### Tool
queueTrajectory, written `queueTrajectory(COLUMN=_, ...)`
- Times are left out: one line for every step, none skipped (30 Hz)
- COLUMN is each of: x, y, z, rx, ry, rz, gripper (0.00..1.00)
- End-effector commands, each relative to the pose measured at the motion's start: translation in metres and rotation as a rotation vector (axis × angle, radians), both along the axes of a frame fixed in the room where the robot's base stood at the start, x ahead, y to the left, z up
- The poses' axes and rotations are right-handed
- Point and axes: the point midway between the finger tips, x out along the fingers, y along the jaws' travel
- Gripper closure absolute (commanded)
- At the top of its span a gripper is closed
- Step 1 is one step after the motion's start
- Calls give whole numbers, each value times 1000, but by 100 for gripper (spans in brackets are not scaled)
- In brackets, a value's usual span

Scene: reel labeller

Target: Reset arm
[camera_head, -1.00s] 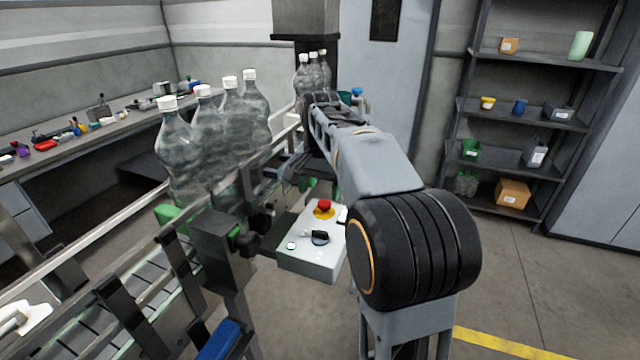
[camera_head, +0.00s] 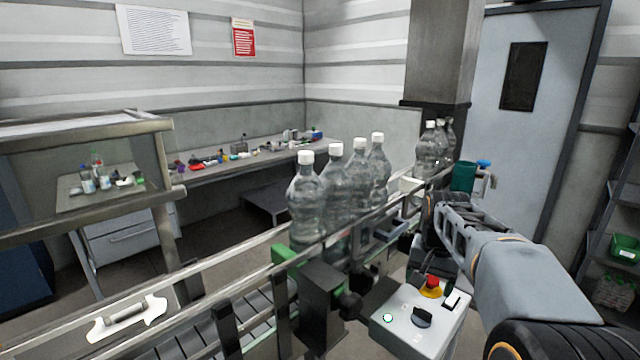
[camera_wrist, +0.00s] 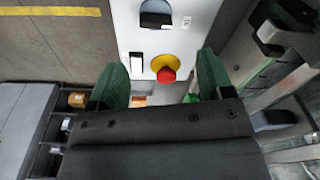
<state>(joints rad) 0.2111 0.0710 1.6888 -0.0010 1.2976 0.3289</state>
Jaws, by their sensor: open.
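My arm reaches in from the lower right of the head view, over the right side of the control box. My gripper (camera_wrist: 156,88) shows in the wrist view with two green fingers set wide apart and nothing between them that it holds. The grey control box (camera_head: 420,322) carries a red stop button on a yellow ring (camera_head: 431,287), a black rotary knob and a small white button. In the wrist view the red button (camera_wrist: 166,75) appears between the fingertips, beyond them; I cannot tell the distance. In the head view my fingers are mostly hidden behind the arm.
A conveyor with metal rails (camera_head: 240,283) runs diagonally beside the box. Several clear bottles with white caps (camera_head: 335,190) stand on it. A bench with small items (camera_head: 215,172) lines the back wall. A shelf rack (camera_head: 618,215) stands at the right edge, next to a door (camera_head: 521,130).

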Motion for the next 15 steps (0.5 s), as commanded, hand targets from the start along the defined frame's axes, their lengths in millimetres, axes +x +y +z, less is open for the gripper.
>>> queueTrajectory(x=-15, y=9, z=-9, rx=-10, ry=-22, rz=73, gripper=26)
queueTrajectory(x=-24, y=14, z=-14, rx=-18, ry=-38, rz=118, gripper=26)
queueTrajectory(x=-37, y=22, z=-21, rx=-28, ry=-59, rz=177, gripper=26)
queueTrajectory(x=-46, y=28, z=-26, rx=-37, ry=-75, rz=220, gripper=26)
queueTrajectory(x=-56, y=33, z=-32, rx=-44, ry=-90, rz=261, gripper=26)
queueTrajectory(x=-70, y=41, z=-39, rx=-54, ry=-112, rz=312, gripper=26)
queueTrajectory(x=-81, y=46, z=-44, rx=-62, ry=-126, rz=347, gripper=26)
queueTrajectory(x=-91, y=51, z=-48, rx=-70, ry=-141, rz=380, gripper=26)
queueTrajectory(x=-104, y=57, z=-55, rx=-78, ry=-158, rz=418, gripper=26)
queueTrajectory(x=-113, y=61, z=-59, rx=-82, ry=-170, rz=442, gripper=26)
queueTrajectory(x=-121, y=65, z=-62, rx=-87, ry=-182, rz=460, gripper=26)
queueTrajectory(x=-131, y=69, z=-66, rx=-91, ry=-194, rz=480, gripper=26)
queueTrajectory(x=-138, y=72, z=-69, rx=-92, ry=-203, rz=489, gripper=26)
queueTrajectory(x=-143, y=74, z=-70, rx=-94, ry=-210, rz=497, gripper=26)
queueTrajectory(x=-150, y=77, z=-71, rx=-95, ry=-216, rz=505, gripper=26)
